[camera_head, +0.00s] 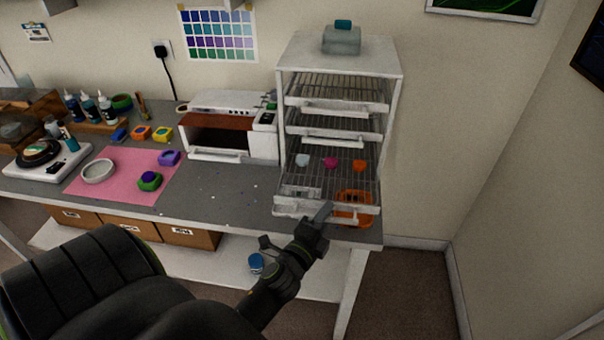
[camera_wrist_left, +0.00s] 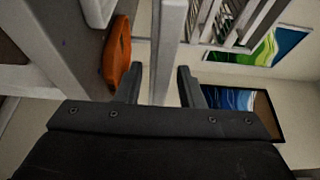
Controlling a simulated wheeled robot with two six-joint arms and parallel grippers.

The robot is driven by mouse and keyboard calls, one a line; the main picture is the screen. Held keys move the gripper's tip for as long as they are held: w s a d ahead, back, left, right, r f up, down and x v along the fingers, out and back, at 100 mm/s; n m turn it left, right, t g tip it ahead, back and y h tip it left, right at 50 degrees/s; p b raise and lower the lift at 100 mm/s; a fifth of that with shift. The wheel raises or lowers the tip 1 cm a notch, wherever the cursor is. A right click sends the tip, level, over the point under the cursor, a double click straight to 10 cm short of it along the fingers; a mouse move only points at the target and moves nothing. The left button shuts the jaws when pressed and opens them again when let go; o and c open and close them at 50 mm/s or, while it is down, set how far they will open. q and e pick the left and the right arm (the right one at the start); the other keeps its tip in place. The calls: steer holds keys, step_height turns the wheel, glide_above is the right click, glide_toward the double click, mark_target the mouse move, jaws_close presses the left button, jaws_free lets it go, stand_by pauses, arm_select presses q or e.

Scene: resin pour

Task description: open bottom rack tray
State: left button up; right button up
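The white drying rack (camera_head: 398,105) stands at the right end of the bench with several wire trays. The bottom tray (camera_head: 288,207) has a white front bar low in the rack; how far out it sits is hard to tell. Three small pieces, pale, magenta and orange-red, lie on wire mesh above that bar. My left gripper (camera_head: 323,213) is at the tray's front. In the left wrist view its two fingers (camera_wrist_left: 160,85) stand apart on either side of a white bar (camera_wrist_left: 165,60), with a gap showing on the left. My right gripper is out of view.
An orange tray (camera_head: 362,220) lies on the bench at the rack's foot. A white oven (camera_head: 230,100) stands left of the rack. A pink mat (camera_head: 120,190) with moulds lies further left. A blue-capped jar (camera_head: 256,263) stands on the lower shelf. Floor right of the bench is clear.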

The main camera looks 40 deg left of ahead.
arm_select(q)
steer(key=s+d+b, duration=0.2)
steer(key=s, duration=1.3)
steer(key=shift+s+d, duration=0.25)
steer(key=shift+s, duration=0.15)
steer(key=s+f+n+g, duration=0.2)
steer(key=f+n+g, duration=0.1)
steer(key=f, duration=0.8)
steer(key=s+f+n+g+h, duration=0.1)
steer(key=s+f+n+g, duration=0.15)
steer(key=f, duration=0.85)
steer(key=s+f+n+g, duration=0.1)
steer(key=f+n+g, duration=0.2)
steer(key=f, duration=0.8)
steer(key=s+a+f+n+g, duration=0.3)
steer(key=s+f+n+g, duration=0.5)
steer(key=s+f, duration=0.8)
steer(key=s, duration=0.3)
steer(key=shift+a+h, duration=0.15)
steer(key=shift+h, duration=0.25)
steer(key=shift+s, duration=0.1)
